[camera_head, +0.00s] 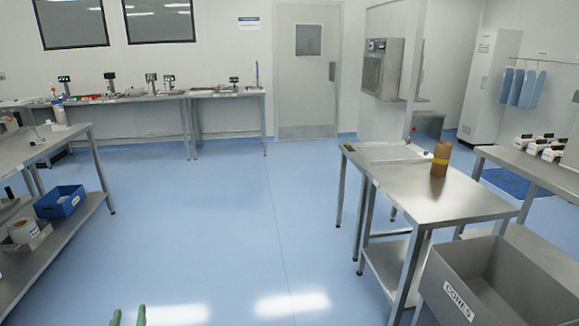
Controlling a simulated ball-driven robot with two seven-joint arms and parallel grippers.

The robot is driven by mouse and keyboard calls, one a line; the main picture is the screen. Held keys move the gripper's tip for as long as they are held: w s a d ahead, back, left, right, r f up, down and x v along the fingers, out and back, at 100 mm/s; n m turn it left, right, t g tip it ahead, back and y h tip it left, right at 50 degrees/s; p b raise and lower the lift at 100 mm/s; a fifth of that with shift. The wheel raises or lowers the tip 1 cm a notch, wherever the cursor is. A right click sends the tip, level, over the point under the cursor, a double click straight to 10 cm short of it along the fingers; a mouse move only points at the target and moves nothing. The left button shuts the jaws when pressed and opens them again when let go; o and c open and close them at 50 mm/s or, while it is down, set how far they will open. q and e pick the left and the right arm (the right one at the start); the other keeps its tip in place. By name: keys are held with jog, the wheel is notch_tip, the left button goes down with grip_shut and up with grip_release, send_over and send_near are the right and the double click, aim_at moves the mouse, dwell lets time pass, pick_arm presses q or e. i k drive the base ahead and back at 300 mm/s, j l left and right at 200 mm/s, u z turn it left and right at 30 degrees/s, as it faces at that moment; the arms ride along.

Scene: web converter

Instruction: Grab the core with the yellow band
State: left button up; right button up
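The core with the yellow band (441,151) is a brown cylinder standing upright on a steel table (455,205) at the right. Its yellow band runs around the middle. My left gripper (128,317) shows only as two green fingertips at the bottom edge, apart from each other with floor visible between them. It is far from the core, to the left and nearer to me. My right gripper is not in view.
A grey bin labelled CORES (458,300) stands at the lower right, in front of the steel table. Steel benches line the left (50,148) and back wall. A blue crate (62,200) sits on a left shelf. The blue floor (240,230) in the middle is clear.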

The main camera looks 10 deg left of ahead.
aim_at(440, 161)
jog(key=i, duration=1.35)
jog(key=i+j+z, duration=0.1)
jog(key=i+z, duration=0.35)
jog(key=i+j+z, duration=0.3)
jog(key=i+z, duration=0.15)
jog(key=i+j+z, duration=0.1)
jog(key=i+z, duration=0.3)
jog(key=i+j+z, duration=0.15)
jog(key=z, duration=0.3)
jog(key=i+j+z, duration=0.5)
jog(key=j+z, duration=0.15)
jog(key=z, duration=0.15)
